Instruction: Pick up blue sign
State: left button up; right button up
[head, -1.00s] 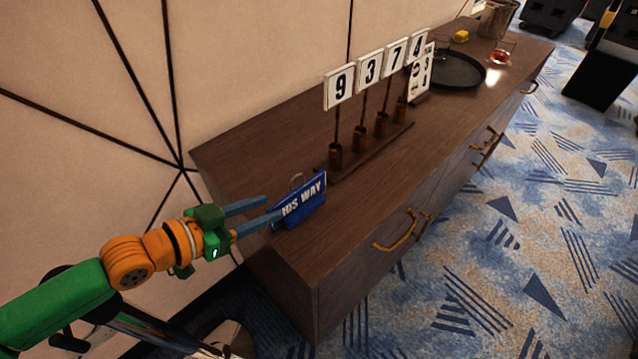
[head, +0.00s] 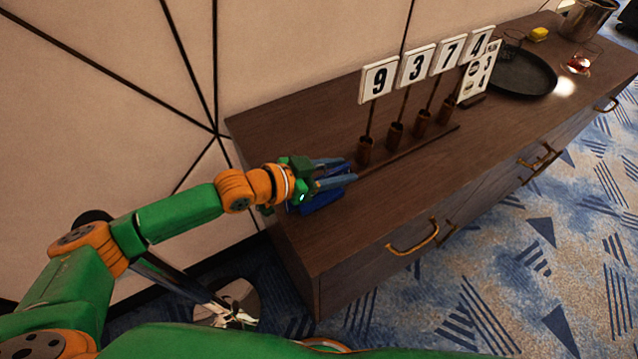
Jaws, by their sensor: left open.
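The blue sign (head: 322,197) stands on the near left end of the dark wooden cabinet (head: 350,250). My left gripper (head: 350,170) is open and reaches over the sign from the left, with its fingers above and in front of it. The gripper and fingers hide most of the sign, including its lettering. I cannot tell whether the fingers touch it. My right gripper does not show.
A wooden rack (head: 410,152) with upright number cards stands just beyond the sign. The cabinet's front right top is clear.

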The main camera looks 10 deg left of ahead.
pick_arm(q)
jog(key=shift+s+a, duration=0.1)
jog(key=shift+a, duration=0.05)
grip_shut()
jog(key=shift+r, duration=0.1)
